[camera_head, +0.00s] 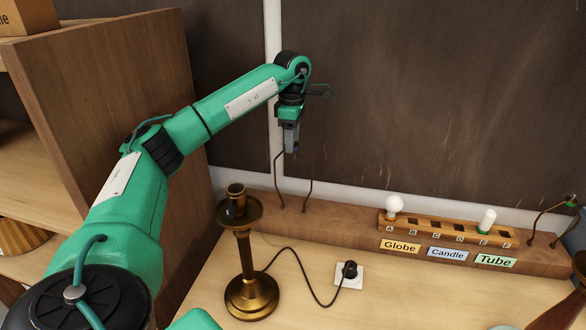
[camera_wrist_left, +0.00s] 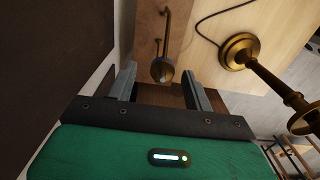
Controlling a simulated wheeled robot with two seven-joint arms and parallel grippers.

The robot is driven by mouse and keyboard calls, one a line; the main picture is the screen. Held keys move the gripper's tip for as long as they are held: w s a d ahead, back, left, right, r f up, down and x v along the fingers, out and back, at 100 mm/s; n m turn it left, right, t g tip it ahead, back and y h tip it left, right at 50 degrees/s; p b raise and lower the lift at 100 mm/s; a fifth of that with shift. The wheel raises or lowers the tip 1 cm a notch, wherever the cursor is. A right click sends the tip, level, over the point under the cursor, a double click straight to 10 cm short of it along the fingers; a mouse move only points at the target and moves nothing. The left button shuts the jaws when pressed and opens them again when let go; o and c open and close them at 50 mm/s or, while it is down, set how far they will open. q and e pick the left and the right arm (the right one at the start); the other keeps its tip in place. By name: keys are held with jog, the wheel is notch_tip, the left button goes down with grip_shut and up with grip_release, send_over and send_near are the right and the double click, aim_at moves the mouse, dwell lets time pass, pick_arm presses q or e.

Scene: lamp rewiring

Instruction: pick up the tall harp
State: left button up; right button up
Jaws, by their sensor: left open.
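The tall harp (camera_head: 309,184) is a thin dark bronze wire frame. It stands upright on the wooden ledge at the back, left of the middle. Its top is hidden by my left gripper (camera_head: 291,150) in the head view. My left gripper points down at the harp's top, with its jaws open. In the left wrist view, the harp's round dark top (camera_wrist_left: 162,70) shows between and just beyond the two fingertips (camera_wrist_left: 160,80), with no visible grip on it. My right gripper is not seen.
A brass lamp base (camera_head: 245,255) stands front left of the harp, its cord running to a socket (camera_head: 348,274). A bulb rack (camera_head: 440,227) with labels stands right on the ledge (camera_head: 345,210). Another wire frame (camera_head: 531,230) stands far right. A wooden shelf (camera_head: 120,90) is left.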

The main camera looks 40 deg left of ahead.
pick_arm(q)
notch_tip(320, 180, down, 4)
jog(key=shift+d+f+p, duration=0.15)
jog(key=shift+f+p, duration=0.1)
jog(key=shift+p, duration=1)
jog(key=shift+f, duration=0.4)
jog(key=shift+c, duration=0.3)
grip_shut()
